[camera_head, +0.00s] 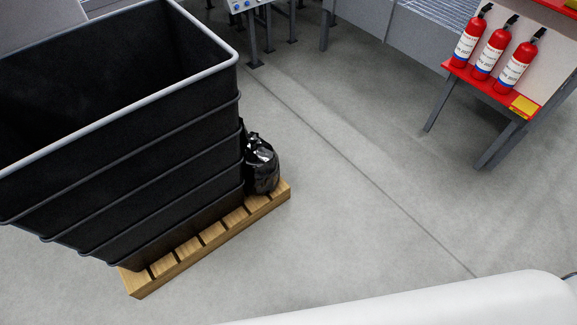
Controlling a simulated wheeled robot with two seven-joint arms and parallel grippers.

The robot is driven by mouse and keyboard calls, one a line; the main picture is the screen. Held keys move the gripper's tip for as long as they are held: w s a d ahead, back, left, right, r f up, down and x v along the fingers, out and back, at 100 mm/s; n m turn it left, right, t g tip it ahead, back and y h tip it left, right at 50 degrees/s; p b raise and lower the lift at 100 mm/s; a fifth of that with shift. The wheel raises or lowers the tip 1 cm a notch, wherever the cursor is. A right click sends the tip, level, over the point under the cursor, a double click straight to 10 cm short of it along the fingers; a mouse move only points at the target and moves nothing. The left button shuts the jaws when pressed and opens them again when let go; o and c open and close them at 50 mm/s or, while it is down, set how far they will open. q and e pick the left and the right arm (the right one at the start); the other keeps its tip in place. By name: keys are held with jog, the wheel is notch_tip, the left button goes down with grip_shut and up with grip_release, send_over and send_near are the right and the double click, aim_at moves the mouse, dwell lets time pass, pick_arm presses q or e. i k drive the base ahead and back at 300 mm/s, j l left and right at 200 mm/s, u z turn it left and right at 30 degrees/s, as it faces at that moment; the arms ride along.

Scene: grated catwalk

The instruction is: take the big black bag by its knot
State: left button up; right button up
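The black bag (262,168) is shiny plastic and stands on the far right end of a wooden pallet (215,237). It is partly hidden behind the right edge of the big black bin (130,150). A dark gathered part at its top (246,134) shows beside the bin wall, but I cannot make out the knot clearly. Neither of my grippers is in view. A white part at the bottom right is likely my own arm, well apart from the bag.
The tall bin with a grey rim fills the left side and blocks the way to the bag from there. Red fire extinguishers (492,56) stand on a red-topped stand (510,92) at the upper right. The grey floor (370,180) right of the bag is clear.

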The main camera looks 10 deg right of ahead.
aim_at(262, 161)
jog(key=i+l+z, duration=0.25)
jog(key=z, duration=0.15)
jog(key=i+l+z, duration=0.15)
jog(key=i+z, duration=0.65)
jog(key=i+l+z, duration=0.25)
jog(key=i, duration=0.3)
jog(key=i+z, duration=0.25)
jog(key=i, duration=0.25)
jog(key=i+u, duration=1.05)
jog(key=i+j+u, duration=0.25)
jog(key=i+u, duration=0.2)
jog(key=i+j+u, duration=0.1)
jog(key=i+u, duration=0.25)
jog(key=u, duration=0.15)
jog(key=i+l+u, duration=0.1)
jog(key=i+u, duration=0.8)
jog(key=i+l+u, duration=0.45)
jog(key=i, duration=0.2)
jog(key=i+j, duration=0.05)
jog(key=j, duration=0.05)
